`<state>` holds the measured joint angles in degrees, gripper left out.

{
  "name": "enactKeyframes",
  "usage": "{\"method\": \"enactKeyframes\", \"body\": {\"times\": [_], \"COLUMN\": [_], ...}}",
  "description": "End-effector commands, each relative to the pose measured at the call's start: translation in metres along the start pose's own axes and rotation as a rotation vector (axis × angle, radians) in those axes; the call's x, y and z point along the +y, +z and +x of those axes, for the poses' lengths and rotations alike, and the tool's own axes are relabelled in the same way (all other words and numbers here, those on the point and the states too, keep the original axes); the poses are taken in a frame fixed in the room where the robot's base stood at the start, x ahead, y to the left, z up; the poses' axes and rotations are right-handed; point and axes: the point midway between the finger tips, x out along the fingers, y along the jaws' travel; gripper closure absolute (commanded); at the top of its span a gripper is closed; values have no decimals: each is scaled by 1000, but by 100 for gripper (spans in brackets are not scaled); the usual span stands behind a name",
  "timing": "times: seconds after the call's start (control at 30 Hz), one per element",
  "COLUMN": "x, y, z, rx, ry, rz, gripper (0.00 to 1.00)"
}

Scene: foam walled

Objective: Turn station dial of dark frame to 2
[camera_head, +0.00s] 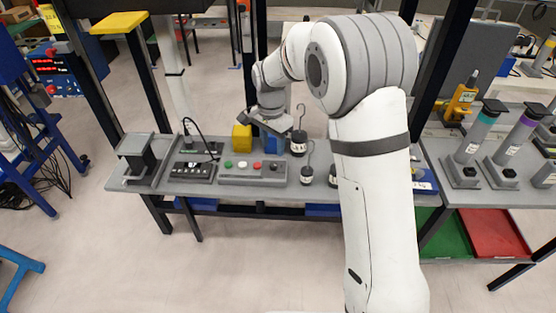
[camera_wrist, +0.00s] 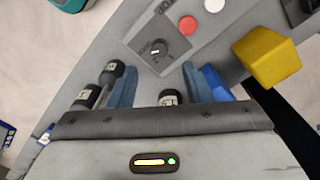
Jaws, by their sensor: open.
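The station dial is a round black knob (camera_head: 273,168) at the right end of a grey control panel (camera_head: 253,181) on the bench with dark posts. In the wrist view the dial (camera_wrist: 157,49) lies just beyond the fingertips, roughly centred between them. Its scale marks are too small to read, so I cannot tell which number it points to. My gripper (camera_wrist: 157,80) is open, with a blue finger on each side and nothing held between the tips. It appears apart from the dial. In the head view my wrist hangs over the back of the bench and the fingers are hard to make out.
A yellow block (camera_head: 241,138) and a blue block (camera_head: 272,141) stand behind the panel. Dark hooked weights (camera_head: 298,144) stand to its right. A red button (camera_wrist: 188,25) and a white button sit beside the dial. A black keypad box (camera_head: 193,171) lies left of the panel.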

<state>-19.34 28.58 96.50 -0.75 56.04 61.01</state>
Motion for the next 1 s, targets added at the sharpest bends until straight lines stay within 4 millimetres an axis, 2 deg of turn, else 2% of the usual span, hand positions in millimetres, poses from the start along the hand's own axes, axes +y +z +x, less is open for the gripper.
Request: {"method": "enactKeyframes", "body": {"times": [0.3, 0.5, 0.8, 1.0], "x": [1, 1, 0, 0], "y": [1, 1, 1, 1], "z": [50, 69, 72, 71], "rx": [-1, -1, 0, 0], "ry": [3, 2, 0, 0], "rz": [-2, -3, -4, -4], "gripper": [55, 55, 55, 71]}}
